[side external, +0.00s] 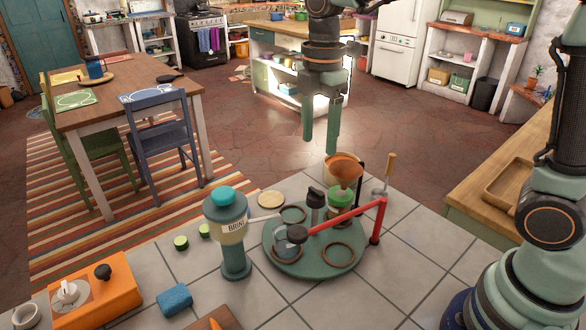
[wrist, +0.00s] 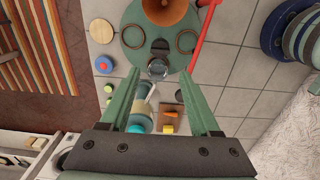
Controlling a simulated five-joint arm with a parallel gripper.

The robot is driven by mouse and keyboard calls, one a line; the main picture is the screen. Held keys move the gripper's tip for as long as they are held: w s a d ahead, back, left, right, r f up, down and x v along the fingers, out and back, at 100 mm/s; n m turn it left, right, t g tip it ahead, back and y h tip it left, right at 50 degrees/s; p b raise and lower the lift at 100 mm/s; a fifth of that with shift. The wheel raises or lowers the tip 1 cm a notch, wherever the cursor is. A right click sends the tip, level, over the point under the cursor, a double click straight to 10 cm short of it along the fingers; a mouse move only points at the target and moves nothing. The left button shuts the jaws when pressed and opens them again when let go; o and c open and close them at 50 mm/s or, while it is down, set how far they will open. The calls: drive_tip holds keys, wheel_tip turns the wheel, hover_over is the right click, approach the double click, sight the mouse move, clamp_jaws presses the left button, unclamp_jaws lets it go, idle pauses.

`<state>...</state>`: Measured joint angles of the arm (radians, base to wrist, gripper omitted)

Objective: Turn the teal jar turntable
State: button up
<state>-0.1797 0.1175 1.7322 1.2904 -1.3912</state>
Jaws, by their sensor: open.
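The teal turntable (side external: 310,268) is a round disc on the tiled counter, with brown rings on its top. It also shows at the top of the wrist view (wrist: 160,33). A jar with a green lid (side external: 340,196) stands at its back right under a copper funnel (side external: 345,172). A grey knob (side external: 297,234) rises near its front left edge, and a dark-topped post (side external: 316,205) stands behind it. My gripper (side external: 320,146) hangs open and empty well above the turntable. In the wrist view the knob (wrist: 157,67) appears between my fingertips (wrist: 158,72).
A red bar (side external: 350,216) crosses above the turntable to a post at the right. A brine dispenser (side external: 232,232) stands close at its left, its pale spout reaching toward the disc. An orange box (side external: 110,290) and blue sponge (side external: 174,298) lie at front left. Tiles at front right are clear.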

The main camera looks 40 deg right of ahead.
sight(316, 190)
drive_tip(key=shift+o, duration=0.8)
drive_tip(key=shift+r, duration=0.15)
wheel_tip(316, 190, down, 12)
drive_tip(key=shift+f, duration=0.1)
clamp_jaws()
idle(1.0)
